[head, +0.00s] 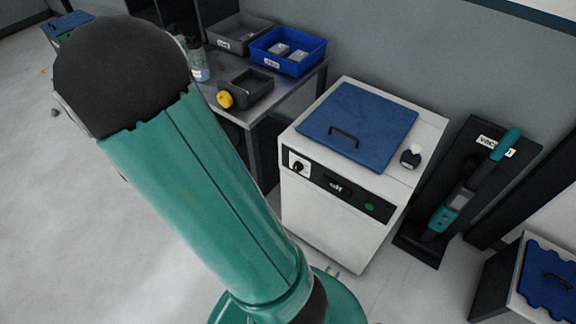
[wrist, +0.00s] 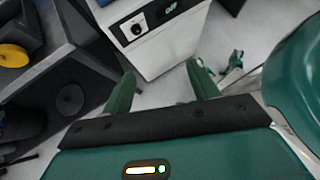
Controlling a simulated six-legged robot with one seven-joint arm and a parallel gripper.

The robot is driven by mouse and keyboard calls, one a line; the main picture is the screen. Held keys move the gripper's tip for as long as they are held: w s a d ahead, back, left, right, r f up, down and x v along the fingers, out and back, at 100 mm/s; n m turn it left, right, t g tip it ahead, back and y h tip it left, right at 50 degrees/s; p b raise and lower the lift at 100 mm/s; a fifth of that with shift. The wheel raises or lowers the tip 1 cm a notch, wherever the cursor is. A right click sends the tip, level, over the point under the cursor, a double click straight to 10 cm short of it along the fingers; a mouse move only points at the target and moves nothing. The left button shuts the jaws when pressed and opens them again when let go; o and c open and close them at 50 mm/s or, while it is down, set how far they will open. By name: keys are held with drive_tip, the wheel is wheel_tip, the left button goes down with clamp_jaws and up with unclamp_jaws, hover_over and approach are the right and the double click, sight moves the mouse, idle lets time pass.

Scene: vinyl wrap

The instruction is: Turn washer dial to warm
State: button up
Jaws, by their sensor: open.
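The washer (head: 329,213) is a white box with a blue lid (head: 358,126) on top. Its dial (head: 299,166) is a small dark knob on a white plate at the left of the front panel. A dark display reading "off" (head: 335,187) sits to its right, then a green button (head: 369,206). In the wrist view the dial (wrist: 136,29) and the "off" display (wrist: 171,8) show near the top. My gripper (wrist: 160,82) is open and empty, its two green fingers apart and pointing toward the washer's lower front, apart from the dial. The dial's pointer setting is too small to read.
A metal table (head: 293,94) left of the washer holds a blue bin (head: 287,52), grey bins and a yellow round item (head: 225,99). A vacuum (head: 460,200) stands on the right. A small dark bottle (head: 410,157) is on the washer top.

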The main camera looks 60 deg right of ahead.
drive_tip(key=s+d+f+n+g+h, duration=0.2)
drive_tip(key=d+f+n+h, duration=0.3)
drive_tip(key=d+f+n, duration=0.5)
drive_tip(key=n+t+h, duration=0.5)
drive_tip(key=n, duration=0.7)
approach(296, 169)
drive_tip(key=d, duration=0.3)
drive_tip(key=s+d, duration=0.1)
drive_tip(key=d, duration=0.5)
drive_tip(key=shift+s+d+r, duration=0.1)
drive_tip(key=shift+s, duration=0.05)
drive_tip(key=shift+c, duration=0.2)
drive_tip(key=c, duration=1)
